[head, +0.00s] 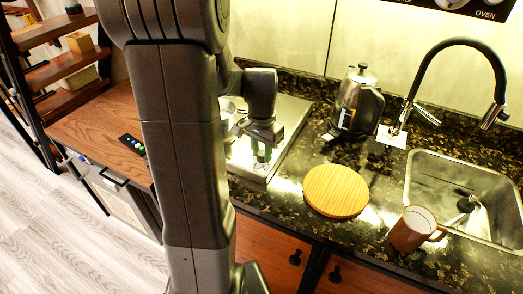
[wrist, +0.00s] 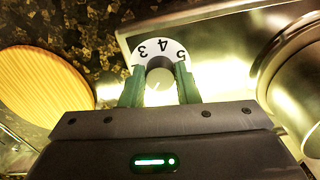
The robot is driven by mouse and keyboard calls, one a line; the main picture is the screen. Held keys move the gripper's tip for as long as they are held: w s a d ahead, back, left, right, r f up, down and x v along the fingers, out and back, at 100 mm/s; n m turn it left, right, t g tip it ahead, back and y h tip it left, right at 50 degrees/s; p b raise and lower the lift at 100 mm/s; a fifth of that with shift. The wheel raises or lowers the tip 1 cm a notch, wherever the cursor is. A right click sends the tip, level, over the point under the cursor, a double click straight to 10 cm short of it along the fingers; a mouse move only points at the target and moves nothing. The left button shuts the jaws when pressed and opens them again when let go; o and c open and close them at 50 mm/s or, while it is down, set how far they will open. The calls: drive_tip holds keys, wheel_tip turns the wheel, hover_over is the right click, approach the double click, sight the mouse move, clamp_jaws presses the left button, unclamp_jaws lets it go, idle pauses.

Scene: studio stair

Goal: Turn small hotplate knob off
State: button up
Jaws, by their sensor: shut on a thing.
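The small hotplate knob (wrist: 158,86) is a pale round knob inside a white dial ring (wrist: 150,50) with black numbers; 3, 4 and 5 can be read. My gripper (wrist: 160,88) has its two green fingers shut on the knob, one on each side, in the wrist view. In the head view my gripper (head: 261,152) is at the front of the steel hotplate (head: 291,112), and the knob is hidden behind the fingers. The knob's pointer cannot be made out clearly.
A round wooden board (head: 336,190) lies right of the hotplate. A wooden side surface (head: 95,135) is at the left.

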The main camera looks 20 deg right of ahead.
sight(262, 154)
drive_tip(key=n, duration=0.8)
drive_tip(key=shift+d, duration=0.1)
drive_tip(key=shift+n, duration=0.3)
idle(0.4)
drive_tip(key=o, duration=1)
drive_tip(key=shift+c, duration=0.2)
wheel_tip(262, 154, up, 14)
drive_tip(key=shift+f, duration=0.1)
wheel_tip(262, 154, down, 14)
drive_tip(key=shift+r, duration=0.1)
